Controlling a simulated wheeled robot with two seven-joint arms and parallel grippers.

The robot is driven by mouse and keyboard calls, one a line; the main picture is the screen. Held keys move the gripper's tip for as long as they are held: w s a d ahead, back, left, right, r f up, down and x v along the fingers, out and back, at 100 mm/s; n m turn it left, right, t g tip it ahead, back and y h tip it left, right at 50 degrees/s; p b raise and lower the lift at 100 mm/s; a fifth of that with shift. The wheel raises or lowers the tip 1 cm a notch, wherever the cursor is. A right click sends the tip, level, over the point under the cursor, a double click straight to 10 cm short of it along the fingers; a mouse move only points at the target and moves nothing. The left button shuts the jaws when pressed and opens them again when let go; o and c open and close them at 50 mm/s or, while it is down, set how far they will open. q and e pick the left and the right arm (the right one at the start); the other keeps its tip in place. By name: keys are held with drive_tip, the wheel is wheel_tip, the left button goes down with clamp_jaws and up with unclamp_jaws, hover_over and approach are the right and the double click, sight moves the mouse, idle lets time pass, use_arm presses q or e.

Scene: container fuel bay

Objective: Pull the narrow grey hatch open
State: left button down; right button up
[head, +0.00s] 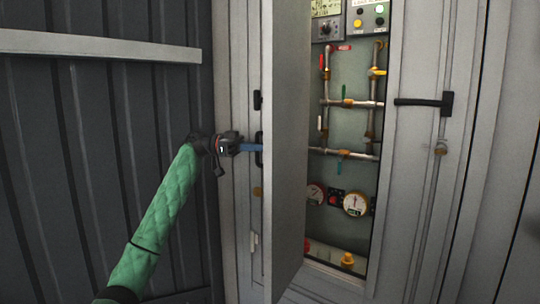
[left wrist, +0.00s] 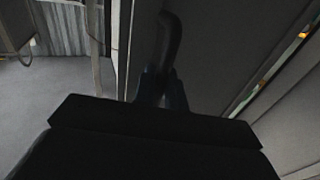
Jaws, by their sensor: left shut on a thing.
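The narrow grey hatch (head: 287,150) stands swung open in the head view, seen nearly edge-on, with the pipe bay showing to its right. Its dark handle (head: 259,150) is on the face turned to the left. My left gripper (head: 254,148) reaches it from the left and is shut on the handle. In the left wrist view the dark curved handle (left wrist: 168,45) rises from between my blue-grey fingers (left wrist: 162,92). The fingertips are partly hidden by the handle and the dark wrist body. My right gripper is in neither view.
Behind the hatch are pipes (head: 348,103), gauges (head: 355,204) and a control box (head: 369,18). A closed grey door with a black handle (head: 425,102) is at right. A dark ribbed wall (head: 90,120) with a pale rail (head: 100,46) stands at left.

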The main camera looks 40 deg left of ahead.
use_arm(q)
drive_tip(key=shift+w+a+r+b, duration=0.1)
drive_tip(key=shift+w+a+b, duration=0.1)
drive_tip(key=shift+a, duration=1.2)
drive_tip(key=shift+w+a+b, duration=0.1)
drive_tip(key=shift+a+b, duration=0.1)
drive_tip(key=shift+a, duration=1.2)
drive_tip(key=c, duration=1.8)
unclamp_jaws()
drive_tip(key=shift+o, duration=1.3)
drive_tip(key=shift+w+d, duration=0.15)
drive_tip(key=shift+d, duration=0.05)
drive_tip(key=shift+a, duration=0.1)
drive_tip(key=v, duration=0.7)
drive_tip(key=shift+a+b, duration=0.3)
drive_tip(key=shift+a, duration=0.05)
